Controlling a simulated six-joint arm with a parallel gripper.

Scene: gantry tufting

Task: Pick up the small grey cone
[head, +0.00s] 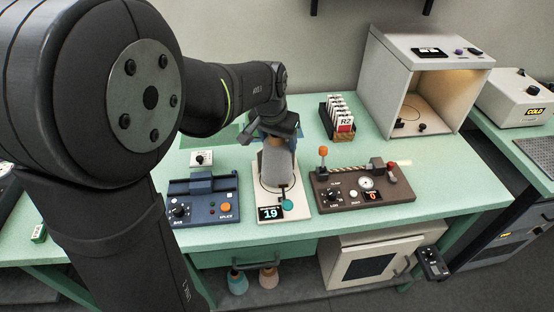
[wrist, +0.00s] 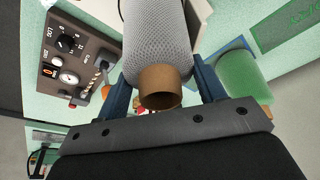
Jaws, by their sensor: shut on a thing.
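A grey cone (head: 277,165) of yarn stands on a white device (head: 297,203) whose display reads 19. Whether its base touches the device or hangs just above it, I cannot tell. In the wrist view the cone (wrist: 158,40) shows a knit-like grey surface and a brown tube end (wrist: 160,88). My gripper (head: 279,132) is at the top of the cone. Its blue fingers (wrist: 165,85) are on either side of the brown tube, shut on the cone.
A blue splicer box (head: 203,205) stands left of the white device and a brown gauge box (head: 362,187) right of it. A card rack (head: 340,120) and an open grey cabinet (head: 425,80) are behind. A green cone (wrist: 242,82) is nearby.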

